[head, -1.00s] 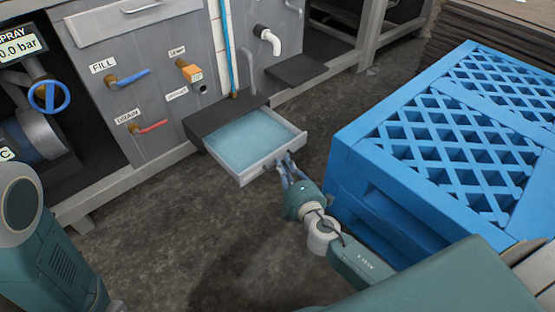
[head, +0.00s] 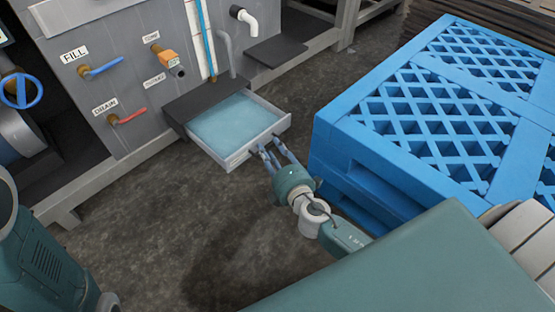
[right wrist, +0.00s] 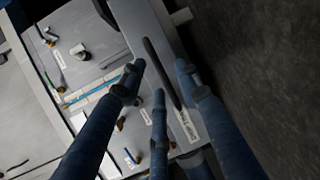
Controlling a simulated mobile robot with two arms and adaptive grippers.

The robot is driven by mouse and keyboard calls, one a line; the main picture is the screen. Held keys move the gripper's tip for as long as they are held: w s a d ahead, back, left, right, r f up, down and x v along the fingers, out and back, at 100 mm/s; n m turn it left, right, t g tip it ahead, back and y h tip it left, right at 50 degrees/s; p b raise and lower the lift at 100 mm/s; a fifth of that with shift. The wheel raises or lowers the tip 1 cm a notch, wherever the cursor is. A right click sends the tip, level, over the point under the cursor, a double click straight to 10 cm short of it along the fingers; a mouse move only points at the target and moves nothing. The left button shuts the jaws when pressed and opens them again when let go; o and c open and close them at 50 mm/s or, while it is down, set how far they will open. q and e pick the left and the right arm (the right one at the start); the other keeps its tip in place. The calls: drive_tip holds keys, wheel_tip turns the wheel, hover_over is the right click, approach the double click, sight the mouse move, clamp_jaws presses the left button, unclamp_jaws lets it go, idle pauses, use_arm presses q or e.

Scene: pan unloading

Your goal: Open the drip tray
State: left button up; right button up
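The drip tray (head: 238,158) is a pale grey drawer, pulled out of its dark housing (head: 205,103) low on the machine, with a bluish surface inside. Its front panel (right wrist: 188,122) carries a label and a long dark handle (right wrist: 159,68) in the right wrist view. My right gripper (head: 270,147) is at the tray's front. Its fingers are spread apart on either side of the handle, with gaps to it, and it holds nothing. My left gripper is out of view; only part of my left arm shows at the lower left.
A blue pallet stack (head: 340,145) stands close to the right of my right arm. Above the tray are a blue lever (head: 104,67), a red lever (head: 130,117), an orange valve (head: 168,59) and a white spout (head: 245,20). The floor (head: 170,215) before the machine is clear.

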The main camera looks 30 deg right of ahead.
drive_tip(key=s+r, duration=0.2)
drive_tip(key=s, duration=0.9)
drive_tip(key=shift+a, duration=0.25)
drive_tip(key=shift+a+r, duration=0.1)
